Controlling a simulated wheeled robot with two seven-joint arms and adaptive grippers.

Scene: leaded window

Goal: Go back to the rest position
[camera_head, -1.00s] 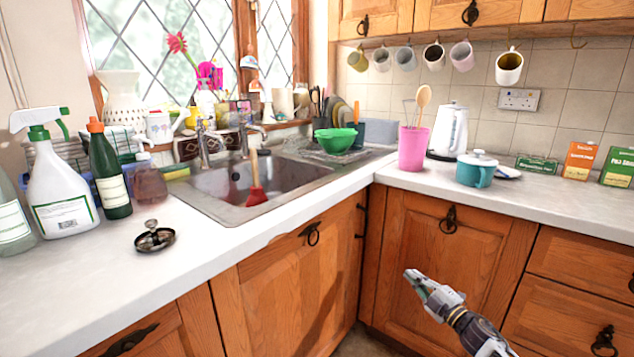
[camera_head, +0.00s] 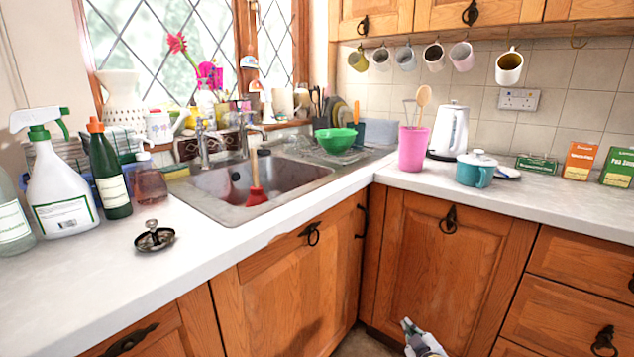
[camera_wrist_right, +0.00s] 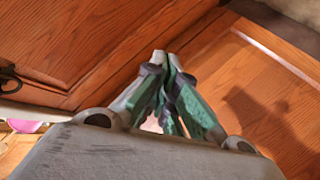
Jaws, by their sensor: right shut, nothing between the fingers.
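My right gripper (camera_head: 408,326) is low at the bottom of the head view, below counter height and in front of the wooden cupboard doors. In the right wrist view its fingers (camera_wrist_right: 166,58) are together and hold nothing. Cupboard wood lies beyond the fingertips. Most of the right arm is outside the head view. My left gripper does not show.
The white worktop (camera_head: 330,200) runs along both walls above my right gripper. The sink (camera_head: 262,180) holds a red plunger (camera_head: 256,195). A pink cup (camera_head: 412,150), a teal pot (camera_head: 477,172) and a kettle (camera_head: 450,132) stand right of it. Cupboard handles (camera_head: 449,219) stick out.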

